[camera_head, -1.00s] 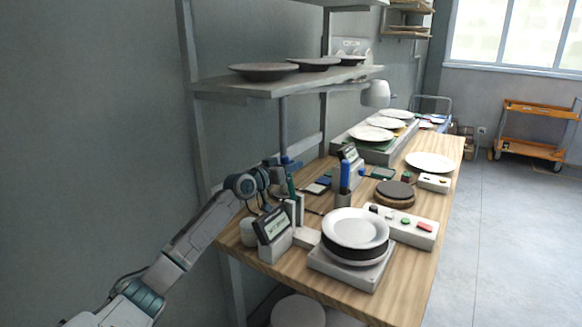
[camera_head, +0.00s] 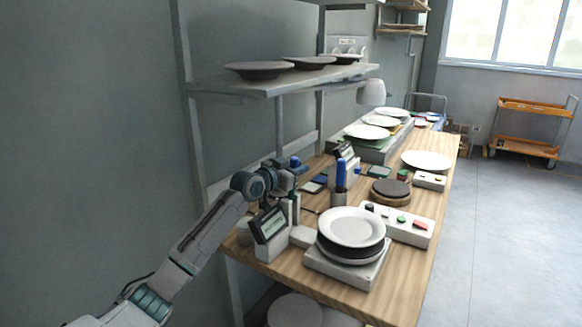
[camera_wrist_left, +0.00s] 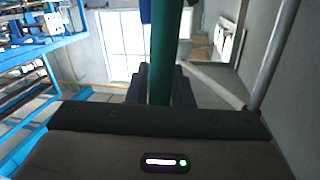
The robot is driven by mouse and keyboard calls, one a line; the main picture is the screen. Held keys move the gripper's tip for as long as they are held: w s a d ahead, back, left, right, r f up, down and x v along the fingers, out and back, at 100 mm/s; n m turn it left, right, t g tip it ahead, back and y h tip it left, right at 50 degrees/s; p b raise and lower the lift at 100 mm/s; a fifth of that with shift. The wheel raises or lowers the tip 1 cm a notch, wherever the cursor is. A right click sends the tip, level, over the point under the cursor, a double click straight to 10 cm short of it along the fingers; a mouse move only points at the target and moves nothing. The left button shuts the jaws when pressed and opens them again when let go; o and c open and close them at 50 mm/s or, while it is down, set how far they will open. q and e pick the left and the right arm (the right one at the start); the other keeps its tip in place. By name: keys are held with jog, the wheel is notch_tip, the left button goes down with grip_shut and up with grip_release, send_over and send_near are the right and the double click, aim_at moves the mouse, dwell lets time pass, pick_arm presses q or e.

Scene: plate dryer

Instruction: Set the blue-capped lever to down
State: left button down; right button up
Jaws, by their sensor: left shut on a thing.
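My left gripper shows best in the left wrist view (camera_wrist_left: 160,85), with its dark fingers closed on a long green rod (camera_wrist_left: 165,50). In the head view my left gripper (camera_head: 291,180) is at the wall side of the table, beside a small screen device, and its fingers and the rod are hidden or too small to make out. A small blue part shows at the wrist end there. My right gripper is not in view.
A shelf with dark plates (camera_head: 258,70) is above.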

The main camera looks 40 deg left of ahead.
pick_arm(q)
jog(key=d+m, duration=0.2)
jog(key=d, duration=0.1)
jog(key=shift+w+m, duration=0.15)
jog(key=shift+m, duration=0.15)
jog(key=shift+f, duration=0.1)
